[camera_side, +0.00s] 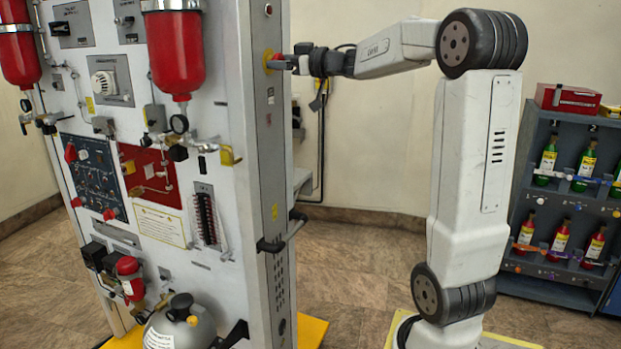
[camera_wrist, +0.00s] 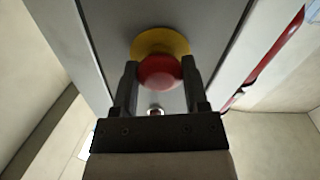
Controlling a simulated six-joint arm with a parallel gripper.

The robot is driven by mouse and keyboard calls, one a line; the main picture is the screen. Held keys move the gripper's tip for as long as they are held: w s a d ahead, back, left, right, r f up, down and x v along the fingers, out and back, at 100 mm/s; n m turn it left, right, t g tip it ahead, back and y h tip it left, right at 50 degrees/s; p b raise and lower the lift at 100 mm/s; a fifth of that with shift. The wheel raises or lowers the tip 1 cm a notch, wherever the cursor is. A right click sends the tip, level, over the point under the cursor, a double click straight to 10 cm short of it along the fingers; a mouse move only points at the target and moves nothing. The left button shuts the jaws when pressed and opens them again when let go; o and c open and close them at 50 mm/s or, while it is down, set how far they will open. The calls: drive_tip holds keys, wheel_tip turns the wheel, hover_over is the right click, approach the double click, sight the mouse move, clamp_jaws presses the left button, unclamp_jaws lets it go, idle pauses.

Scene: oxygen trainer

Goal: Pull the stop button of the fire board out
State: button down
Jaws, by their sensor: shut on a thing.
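The stop button is a red mushroom head (camera_wrist: 159,72) on a yellow round base (camera_wrist: 160,41), set on the grey narrow side of the fire board (camera_side: 262,150). In the side view its yellow base (camera_side: 268,61) shows near the top of that side, with red beside it. My gripper (camera_wrist: 160,75) is shut on the red head, one dark finger on each side of it. In the side view my gripper (camera_side: 287,62) reaches the button from the right, level with it. The fingers partly cover the head there.
Red cylinders (camera_side: 173,50), gauges and panels fill the board's front. A grey gas bottle (camera_side: 180,325) stands low in front. A handle (camera_side: 283,232) juts from the board's side below. A rack of bottles (camera_side: 565,195) stands at the right.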

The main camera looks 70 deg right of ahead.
drive_tip(key=shift+s+f, duration=0.1)
drive_tip(key=shift+s, duration=0.35)
drive_tip(key=shift+c, duration=0.5)
unclamp_jaws()
drive_tip(key=shift+s, duration=0.1)
drive_tip(key=s, duration=0.7)
drive_tip(key=shift+s, duration=0.4)
